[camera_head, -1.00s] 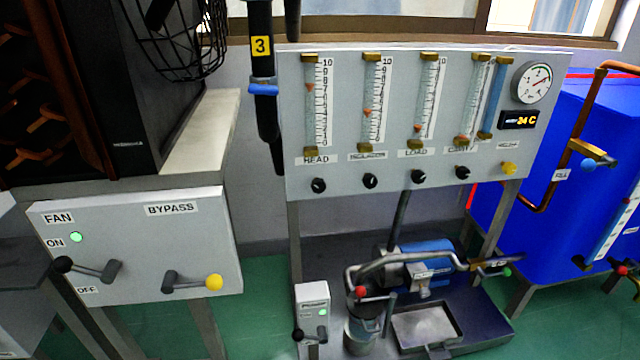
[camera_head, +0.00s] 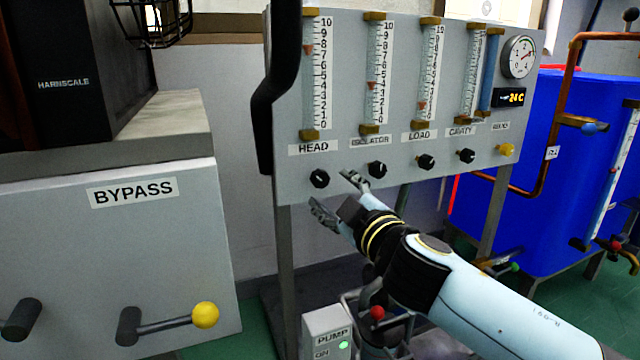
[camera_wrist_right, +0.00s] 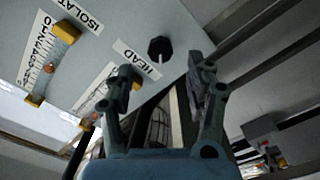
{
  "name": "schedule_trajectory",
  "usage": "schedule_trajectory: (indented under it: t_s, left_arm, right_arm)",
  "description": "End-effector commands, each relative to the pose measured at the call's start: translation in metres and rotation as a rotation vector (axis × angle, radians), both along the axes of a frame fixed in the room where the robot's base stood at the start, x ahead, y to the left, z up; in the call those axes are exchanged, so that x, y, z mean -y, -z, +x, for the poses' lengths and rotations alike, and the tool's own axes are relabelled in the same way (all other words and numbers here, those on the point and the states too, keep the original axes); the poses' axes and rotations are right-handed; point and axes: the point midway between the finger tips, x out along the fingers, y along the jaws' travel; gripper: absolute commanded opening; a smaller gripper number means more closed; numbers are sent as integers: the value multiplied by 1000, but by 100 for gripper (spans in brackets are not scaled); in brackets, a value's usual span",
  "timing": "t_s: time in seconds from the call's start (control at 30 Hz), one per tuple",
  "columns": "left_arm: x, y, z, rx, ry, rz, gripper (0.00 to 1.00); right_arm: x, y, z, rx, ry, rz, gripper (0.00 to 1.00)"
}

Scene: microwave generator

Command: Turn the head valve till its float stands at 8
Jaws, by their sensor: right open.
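The head valve is a black knob (camera_head: 319,178) under the HEAD label on the grey panel; its white mark points down. It also shows in the right wrist view (camera_wrist_right: 160,48). Its float, a small reddish marker (camera_head: 308,48), stands in the leftmost tube between about 7 and 8; the exact reading is hard to tell. My right gripper (camera_head: 337,195) is open and empty, just right of and below the knob in the head view. In the right wrist view its fingers (camera_wrist_right: 163,75) are spread, with the knob ahead between their tips, apparently untouched. My left gripper is out of view.
The ISOLATOR knob (camera_head: 377,169) is close on the right, followed by the LOAD knob (camera_head: 426,162) and CAVITY knob (camera_head: 466,156). A black bar (camera_head: 262,120) hangs at the panel's left edge. The BYPASS box (camera_head: 110,260) stands left.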

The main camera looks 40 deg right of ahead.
Motion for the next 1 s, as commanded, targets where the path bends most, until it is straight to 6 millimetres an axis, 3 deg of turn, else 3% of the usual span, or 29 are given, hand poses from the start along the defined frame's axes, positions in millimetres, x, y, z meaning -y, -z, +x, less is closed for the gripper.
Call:
schedule_trajectory:
  t_s: [0.1, 0.33, 0.5, 0.77, 1.0]
  left_arm:
    - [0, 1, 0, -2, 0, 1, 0]
    - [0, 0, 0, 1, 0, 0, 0]
    - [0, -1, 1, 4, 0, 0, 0]
    - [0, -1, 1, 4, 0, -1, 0]
    - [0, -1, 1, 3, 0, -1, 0]
  right_arm:
    - [6, -2, 25, 3, 0, -1, 55]
    - [15, 1, 61, -1, 1, -1, 55]
    - [17, 1, 71, -2, 1, 0, 55]
    - [17, 1, 72, -3, 0, 0, 55]
    - [17, 1, 72, -2, -1, 1, 23]
